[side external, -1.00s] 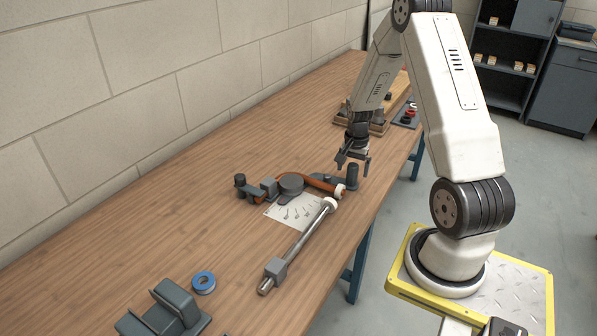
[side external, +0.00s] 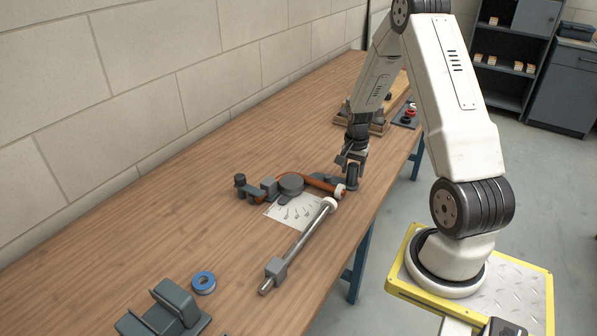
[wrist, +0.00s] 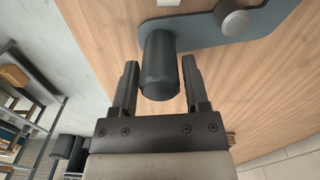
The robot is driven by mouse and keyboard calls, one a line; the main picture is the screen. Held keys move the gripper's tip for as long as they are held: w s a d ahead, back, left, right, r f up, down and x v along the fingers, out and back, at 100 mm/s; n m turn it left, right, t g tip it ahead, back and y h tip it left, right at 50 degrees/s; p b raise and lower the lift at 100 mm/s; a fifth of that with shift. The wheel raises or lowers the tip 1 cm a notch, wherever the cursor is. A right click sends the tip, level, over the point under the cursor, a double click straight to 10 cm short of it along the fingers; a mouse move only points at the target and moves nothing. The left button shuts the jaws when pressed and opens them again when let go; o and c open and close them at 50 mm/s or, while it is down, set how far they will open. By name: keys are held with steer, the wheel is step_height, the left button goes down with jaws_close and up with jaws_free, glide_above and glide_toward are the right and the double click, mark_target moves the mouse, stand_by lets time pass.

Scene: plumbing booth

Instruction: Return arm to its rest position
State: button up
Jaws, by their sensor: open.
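My gripper (side external: 352,160) hangs over the workbench near its right edge, beside the dark upright post at the end of the pipe bender (side external: 291,184). In the wrist view my gripper (wrist: 158,82) is open, with its two fingers apart. The dark cylindrical post (wrist: 159,66) shows between and beyond the fingertips. I cannot tell whether a finger touches it. In the side view the post (side external: 352,178) stands just below the gripper. A copper-coloured pipe (side external: 322,184) lies in the bender. The bender's long metal handle (side external: 303,240) reaches toward the front.
A blue tape roll (side external: 203,282) and a grey cradle (side external: 165,312) lie at the front of the workbench (side external: 200,190). A wooden stand (side external: 345,118) and a small dark tray with rings (side external: 406,116) are farther back. The wall runs along the left.

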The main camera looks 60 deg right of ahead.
steer(key=shift+s+a+m, duration=0.2)
steer(key=shift+a+m, duration=0.1)
steer(key=shift+a, duration=0.05)
steer(key=shift+s+a+m, duration=0.45)
steer(key=shift+a+m, duration=0.05)
steer(key=shift+a, duration=0.15)
steer(key=shift+s+a, duration=0.1)
steer(key=shift+a, duration=0.05)
steer(key=shift+s+a+m, duration=0.1)
steer(key=shift+a+m, duration=0.15)
steer(key=shift+m, duration=0.05)
steer(key=shift+s+a+m, duration=0.3)
steer(key=shift+a+m, duration=0.05)
steer(key=shift+a, duration=0.2)
steer(key=shift+s+a+m, duration=0.25)
steer(key=shift+a+m, duration=0.1)
steer(key=shift+a, duration=0.2)
steer(key=shift+s+a, duration=0.1)
steer(key=shift+a, duration=0.1)
stand_by(0.5)
